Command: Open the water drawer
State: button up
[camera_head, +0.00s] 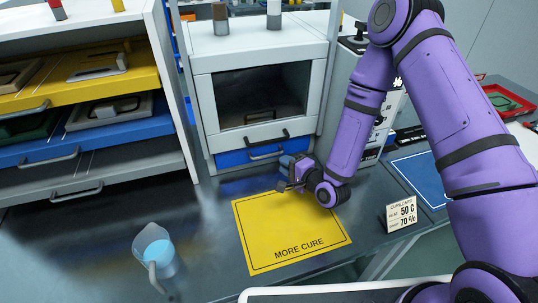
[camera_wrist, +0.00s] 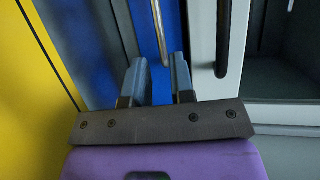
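The blue drawer (camera_head: 233,159) sits below the white cabinet's windowed door and looks shut. I take it for the water drawer; no label is readable. Its bar handle (camera_head: 265,154) runs across its front. My gripper (camera_head: 288,168) is just in front of the drawer's right part, low over the bench. In the wrist view my gripper (camera_wrist: 159,75) is open, with a gap between its two blue-grey fingers. The drawer handle (camera_wrist: 159,32) shows beyond the fingertips, in line with the gap, against the blue drawer front (camera_wrist: 137,25). I see no grip on it; contact cannot be told.
The cabinet door's dark handle (camera_head: 265,139) is close above the drawer; it also shows in the wrist view (camera_wrist: 223,40). A yellow mat (camera_head: 290,235) lies in front. A jug of blue liquid (camera_head: 153,250) stands at left, a small card (camera_head: 401,214) at right.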

aim_at(271, 155)
jog(key=x, duration=0.8)
jog(key=shift+w, duration=0.2)
jog(key=shift+c, duration=0.3)
grip_shut()
